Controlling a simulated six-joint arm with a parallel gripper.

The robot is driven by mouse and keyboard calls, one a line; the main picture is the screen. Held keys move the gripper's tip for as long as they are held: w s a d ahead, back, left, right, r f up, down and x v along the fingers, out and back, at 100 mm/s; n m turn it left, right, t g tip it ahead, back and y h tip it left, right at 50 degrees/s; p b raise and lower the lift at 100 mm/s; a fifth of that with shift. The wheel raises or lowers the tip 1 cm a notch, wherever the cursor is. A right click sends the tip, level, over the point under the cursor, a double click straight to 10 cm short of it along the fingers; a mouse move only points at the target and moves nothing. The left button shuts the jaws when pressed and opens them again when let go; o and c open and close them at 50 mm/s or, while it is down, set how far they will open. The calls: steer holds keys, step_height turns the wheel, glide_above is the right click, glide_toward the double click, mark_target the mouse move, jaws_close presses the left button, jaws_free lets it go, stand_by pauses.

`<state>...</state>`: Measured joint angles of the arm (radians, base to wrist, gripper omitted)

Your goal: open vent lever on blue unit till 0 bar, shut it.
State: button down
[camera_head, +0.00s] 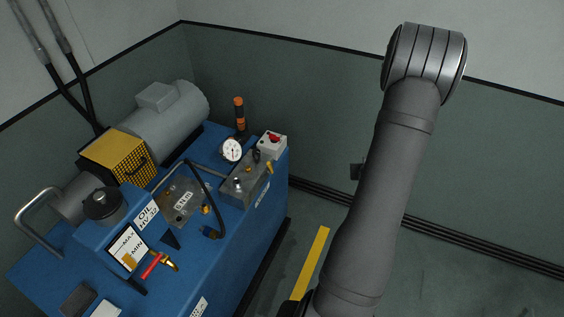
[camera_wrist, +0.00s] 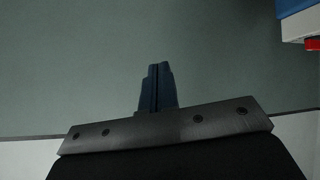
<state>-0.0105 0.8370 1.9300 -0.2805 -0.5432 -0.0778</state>
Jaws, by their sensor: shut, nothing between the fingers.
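The blue unit (camera_head: 262,215) stands at the left in the head view. A round white pressure gauge (camera_head: 232,150) sits at its back edge; its reading is too small to tell. A small yellow lever (camera_head: 269,167) sits at the right end of the grey metal block (camera_head: 243,184). A red-handled brass valve (camera_head: 153,265) sits at the front, beside the MAX/MIN level plate. I cannot tell from labels which is the vent lever. My gripper (camera_wrist: 158,69) is shut and empty in the wrist view, facing a plain green-grey wall, apart from both levers. It is not visible in the head view.
A grey box with a red knob (camera_head: 273,140) stands behind the block. A black hose (camera_head: 206,194) arches over the top. A yellow mesh guard (camera_head: 118,157) and grey motor (camera_head: 176,115) stand at the back left. Floor right of the unit is clear except my arm.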

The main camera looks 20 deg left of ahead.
steer(key=a+f+m+g, duration=0.35)
steer(key=m+g, duration=0.25)
steer(key=m, duration=0.3)
steer(key=s+a+r+m+g+y, duration=0.1)
steer(key=a+r+m+g+y, duration=0.25)
steer(key=a, duration=0.45)
steer(key=s+a+r+m+g+y, duration=0.2)
steer(key=a+r+g, duration=0.15)
steer(key=a, duration=0.55)
steer(key=a+r+x, duration=0.1)
steer(key=x, duration=1.1)
steer(key=shift+s+a+t, duration=0.25)
steer(key=shift+a+t, duration=0.05)
steer(key=shift+t, duration=0.1)
